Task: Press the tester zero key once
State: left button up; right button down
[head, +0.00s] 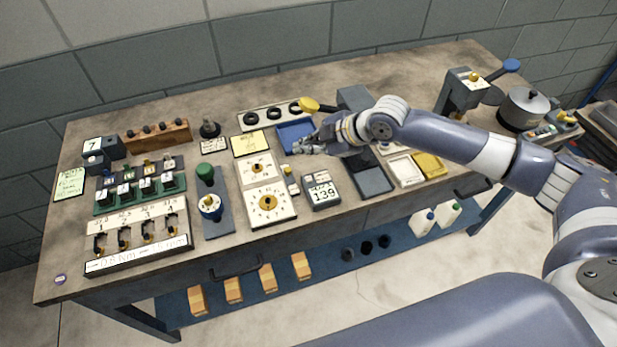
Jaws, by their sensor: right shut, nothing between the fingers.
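A small grey box with a dial-like white face and the number 139 (321,192) stands near the table's front edge; I cannot tell for sure whether it is the tester. Its keys are too small to make out, and I cannot pick out a zero key. My right gripper (299,148) is shut and empty. It is over the table behind the box, in front of a blue tray (296,132), and appears apart from the box. My right arm comes in from the right and hides part of the table. My left gripper is not in view.
Two white dial plates (258,168) lie left of the box, with a small yellow-topped piece (290,180) between. A grey block (354,98) and yellow knob (309,104) stand close behind my gripper. A pot (524,108) stands right.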

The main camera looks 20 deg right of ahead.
jog(key=b, duration=0.7)
send_over(308, 181)
notch_tip(308, 181, down, 8)
jog(key=shift+r, duration=0.2)
jog(key=shift+f, duration=0.6)
jog(key=shift+f, duration=0.15)
dwell(0.4)
jog(key=shift+f+b, duration=0.25)
jog(key=shift+b, duration=0.05)
jog(key=shift+f, duration=0.5)
dwell(0.6)
jog(key=shift+r, duration=0.1)
jog(key=shift+r+p, duration=0.7)
jog(key=shift+r, duration=0.1)
